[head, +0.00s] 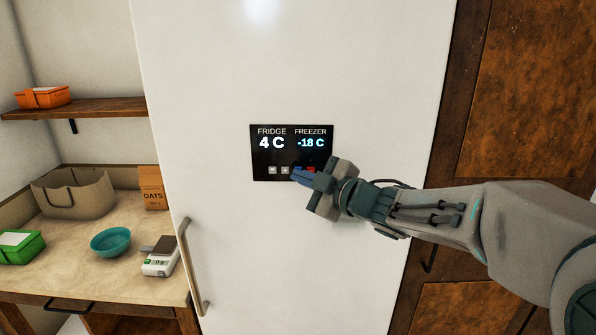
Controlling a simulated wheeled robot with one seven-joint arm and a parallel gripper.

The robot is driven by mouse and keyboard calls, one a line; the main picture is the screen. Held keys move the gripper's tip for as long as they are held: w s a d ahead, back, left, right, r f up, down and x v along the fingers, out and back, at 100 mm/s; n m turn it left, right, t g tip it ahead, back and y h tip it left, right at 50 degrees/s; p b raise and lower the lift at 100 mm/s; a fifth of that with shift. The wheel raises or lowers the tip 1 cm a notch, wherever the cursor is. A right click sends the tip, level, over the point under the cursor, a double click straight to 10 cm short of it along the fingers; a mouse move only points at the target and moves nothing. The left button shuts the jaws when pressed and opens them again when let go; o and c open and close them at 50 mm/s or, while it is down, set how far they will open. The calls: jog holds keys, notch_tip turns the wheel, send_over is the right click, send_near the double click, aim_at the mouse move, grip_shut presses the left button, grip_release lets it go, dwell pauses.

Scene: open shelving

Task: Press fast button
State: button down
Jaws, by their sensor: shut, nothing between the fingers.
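A black control panel (291,153) is set in the white fridge door (220,80). It reads FRIDGE 4 C on the left and FREEZER -18 C on the right. Along its lower edge are two pale buttons (278,170) on the left, a blue button (298,169) and a red button (311,169) on the right. Their labels are too small to read. My gripper (296,175) is shut and empty, its tips at the panel's lower edge near the blue button, partly covering the lower right. I cannot tell whether it touches.
A vertical door handle (192,268) is at the lower left of the fridge. A counter (75,263) on the left holds a teal bowl (110,241), a scale (160,260), an oats bag (152,188) and a basket (73,194). Brown wooden cabinets (540,80) stand at right.

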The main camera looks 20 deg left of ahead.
jog(key=shift+w, duration=0.3)
jog(key=shift+s, duration=0.1)
dwell(0.5)
jog(key=shift+s+d, duration=0.15)
jog(key=shift+s, duration=0.55)
jog(key=s, duration=0.2)
jog(key=s+d, duration=0.1)
jog(key=s, duration=0.1)
jog(key=shift+s+d, duration=0.1)
jog(key=shift+s, duration=0.3)
dwell(0.4)
